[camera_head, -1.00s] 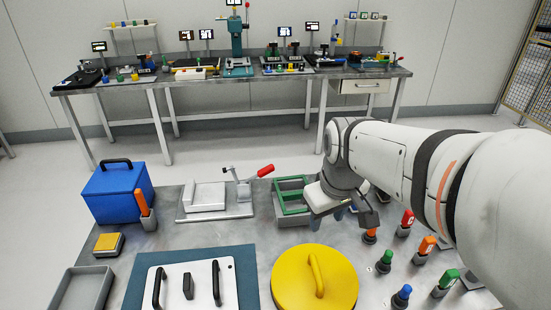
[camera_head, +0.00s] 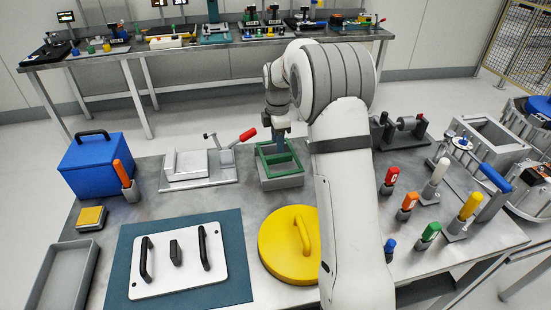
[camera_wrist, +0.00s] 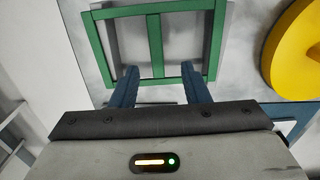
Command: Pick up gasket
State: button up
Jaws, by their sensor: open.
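The gasket is a green rectangular frame with a bar across its middle; in the head view the gasket (camera_head: 268,160) sits on a grey holder (camera_head: 283,183) near the middle of the table. In the wrist view the gasket (camera_wrist: 156,40) fills the upper middle, its near side by the fingertips. My gripper (camera_head: 279,146) is above the gasket in the head view, its tips hard to make out. In the wrist view my gripper (camera_wrist: 160,72) is open, with its two blue-grey fingers apart and nothing held. I cannot tell whether the fingers touch the gasket.
A yellow round lid (camera_head: 283,250) lies just in front of the holder. A grey clamp fixture (camera_head: 200,165) with a red handle stands to the left. Coloured-handled tools (camera_head: 408,205) stand to the right. A blue box (camera_head: 96,165) is at far left.

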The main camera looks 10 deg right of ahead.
aim_at(279, 156)
jog(key=f, duration=0.4)
jog(key=f+p, duration=0.1)
jog(key=f, duration=0.1)
jog(key=shift+w+d+f, duration=0.25)
jog(key=shift+f, duration=0.1)
grip_shut()
